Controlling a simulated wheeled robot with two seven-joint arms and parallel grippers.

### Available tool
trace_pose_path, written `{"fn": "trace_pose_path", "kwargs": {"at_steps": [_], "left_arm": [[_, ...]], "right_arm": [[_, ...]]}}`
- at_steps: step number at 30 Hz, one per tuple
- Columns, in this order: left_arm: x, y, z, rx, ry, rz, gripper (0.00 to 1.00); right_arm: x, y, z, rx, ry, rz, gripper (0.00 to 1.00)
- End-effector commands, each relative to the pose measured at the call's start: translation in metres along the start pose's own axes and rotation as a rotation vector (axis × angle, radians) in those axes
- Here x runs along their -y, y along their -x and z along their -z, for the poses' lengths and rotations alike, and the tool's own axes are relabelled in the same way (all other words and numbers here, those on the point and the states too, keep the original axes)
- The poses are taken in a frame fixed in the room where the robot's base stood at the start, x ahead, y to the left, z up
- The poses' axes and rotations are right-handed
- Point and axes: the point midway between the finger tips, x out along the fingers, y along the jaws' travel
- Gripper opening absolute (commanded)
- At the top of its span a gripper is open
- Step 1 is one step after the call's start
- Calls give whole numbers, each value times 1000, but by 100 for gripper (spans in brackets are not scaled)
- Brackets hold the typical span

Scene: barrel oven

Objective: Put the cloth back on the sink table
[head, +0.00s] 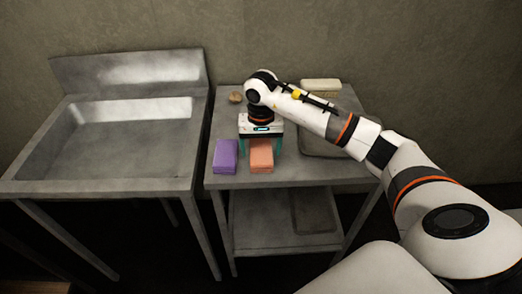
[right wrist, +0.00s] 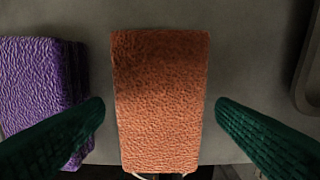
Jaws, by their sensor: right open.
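An orange folded cloth (head: 261,156) lies on the metal side table (head: 290,178) near its front edge. A purple folded cloth (head: 226,156) lies just left of it. My right gripper (head: 261,147) is over the orange cloth, pointing down. In the right wrist view the orange cloth (right wrist: 160,100) lies between the two green fingers (right wrist: 160,108), with a gap on each side. The gripper is open. The purple cloth (right wrist: 40,95) is partly behind the left finger there. My left gripper is not in view.
A metal sink (head: 120,135) stands to the left of the table. A tray (head: 322,150) with a pale block (head: 321,86) behind it is at the right, partly hidden by my right arm. A lower shelf (head: 265,220) is below.

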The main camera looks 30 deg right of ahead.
Motion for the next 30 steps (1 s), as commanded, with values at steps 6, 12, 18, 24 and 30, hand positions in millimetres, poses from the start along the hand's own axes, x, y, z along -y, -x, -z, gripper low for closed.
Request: {"fn": "trace_pose_path", "kwargs": {"at_steps": [6, 12, 18, 24, 30], "left_arm": [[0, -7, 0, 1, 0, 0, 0], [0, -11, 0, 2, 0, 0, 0], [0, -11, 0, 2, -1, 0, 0], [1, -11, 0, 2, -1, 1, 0], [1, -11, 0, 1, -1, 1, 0]], "right_arm": [[0, 48, -1, 6, 1, -2, 80], [0, 86, -1, 4, 0, 0, 80], [0, 104, 0, 1, 0, 0, 80], [0, 106, 0, -1, 0, 0, 80], [0, 106, 0, -1, 0, 0, 80]]}}
